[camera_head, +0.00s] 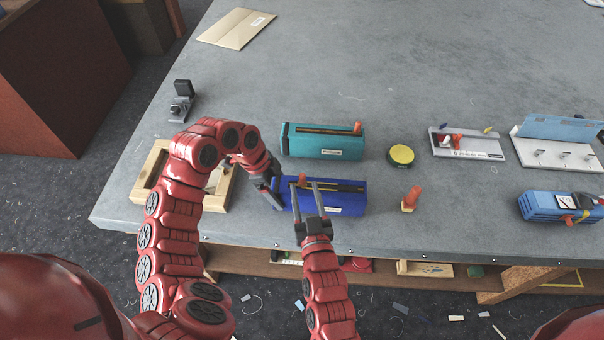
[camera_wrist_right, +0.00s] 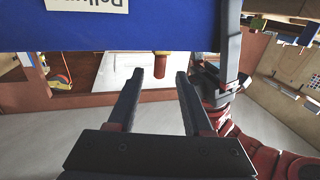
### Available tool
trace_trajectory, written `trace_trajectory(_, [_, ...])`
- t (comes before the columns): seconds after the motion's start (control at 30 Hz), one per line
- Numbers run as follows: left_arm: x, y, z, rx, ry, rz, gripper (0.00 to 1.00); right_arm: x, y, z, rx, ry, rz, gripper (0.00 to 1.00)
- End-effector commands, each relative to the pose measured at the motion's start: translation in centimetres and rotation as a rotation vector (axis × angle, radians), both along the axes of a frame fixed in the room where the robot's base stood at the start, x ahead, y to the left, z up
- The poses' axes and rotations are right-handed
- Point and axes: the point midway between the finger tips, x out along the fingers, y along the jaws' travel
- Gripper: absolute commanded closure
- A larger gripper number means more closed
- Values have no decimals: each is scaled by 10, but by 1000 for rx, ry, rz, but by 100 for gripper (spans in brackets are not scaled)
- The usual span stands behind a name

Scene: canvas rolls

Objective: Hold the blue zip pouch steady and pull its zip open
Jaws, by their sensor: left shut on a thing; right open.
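The blue zip pouch (camera_head: 348,205) lies on the grey table near its front edge, its zip running left to right along the top. Its orange pull (camera_head: 302,179) stands near the left end. My left gripper (camera_head: 277,190) is shut on the pouch's left end; part of it shows in the right wrist view (camera_wrist_right: 232,55). My right gripper (camera_head: 304,186) is open above the pouch, its fingers on either side of the pull. In the right wrist view the pull (camera_wrist_right: 160,66) appears between the fingertips, with a visible gap to each; its depth is hard to judge.
A teal pouch (camera_head: 322,145) with an orange pull lies just behind. A yellow-topped round tin (camera_head: 401,155) and an orange-topped stub (camera_head: 411,198) stand to the right. A wooden frame (camera_head: 221,188) lies left, beneath my left arm. The table between tin and stub is clear.

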Motion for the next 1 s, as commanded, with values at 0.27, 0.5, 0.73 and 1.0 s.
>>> trace_trajectory(0.27, [0,0,0,-1,0,0,86,-37,-10,0,0,1,2,50])
trace_trajectory(0.5, [0,0,0,-1,-1,-1,86,-41,-12,0,-1,0,-1,50])
trace_trajectory(0.73, [0,0,0,-1,0,0,10,-41,-12,0,-1,0,-1,50])
trace_trajectory(1.0, [0,0,0,0,-1,0,0,-41,-12,0,-1,0,-1,50])
